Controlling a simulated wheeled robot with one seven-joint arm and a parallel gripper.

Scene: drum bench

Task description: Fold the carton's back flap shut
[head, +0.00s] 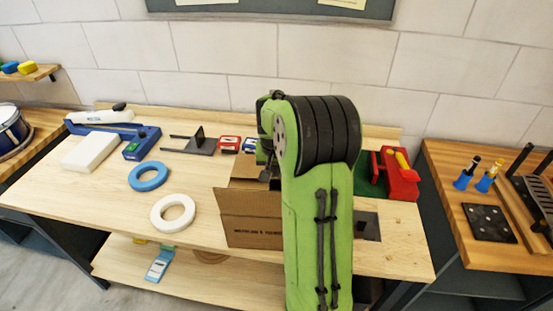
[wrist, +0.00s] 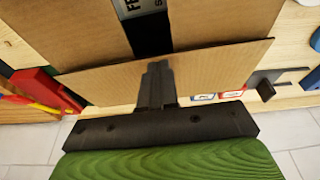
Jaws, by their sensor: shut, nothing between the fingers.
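The brown cardboard carton (head: 250,204) stands on the wooden bench in the head view, largely hidden behind my green arm. Its near printed face or flap shows. In the wrist view, two broad cardboard panels (wrist: 215,18) lie either side of a dark gap with a partly visible label. The back flap (wrist: 225,65) crosses the picture as a raised strip, apart from the panels' plane. My gripper (wrist: 157,68) is shut and empty, its fingertips overlapping the middle of this flap on the wall side. I cannot tell whether they touch. The head view hides the fingers.
A red tool holder (head: 400,180) stands right of the carton. A dark bracket (head: 198,143) and small red-and-white boxes (head: 229,143) lie behind it at left. A blue ring (head: 148,176) and white ring (head: 173,213) lie left. The tiled wall (head: 180,60) rises behind.

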